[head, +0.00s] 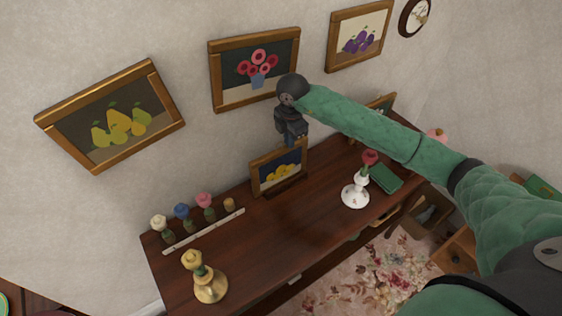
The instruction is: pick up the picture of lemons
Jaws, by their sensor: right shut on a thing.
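The picture of lemons (262,181) is a small wooden-framed picture with yellow fruit on a dark ground. It stands upright at the back of the dark wooden table (290,231), near the wall. My right gripper (291,143) comes down from above and is shut on the picture's top edge. The gripper body hides part of that edge. Whether the picture is clear of the table, I cannot tell. My left gripper is not in view.
Left of the picture, several small flower vases (183,217) stand along a white strip. Wall pictures of pears (112,119), flowers (256,70) and plums (359,37) hang behind.

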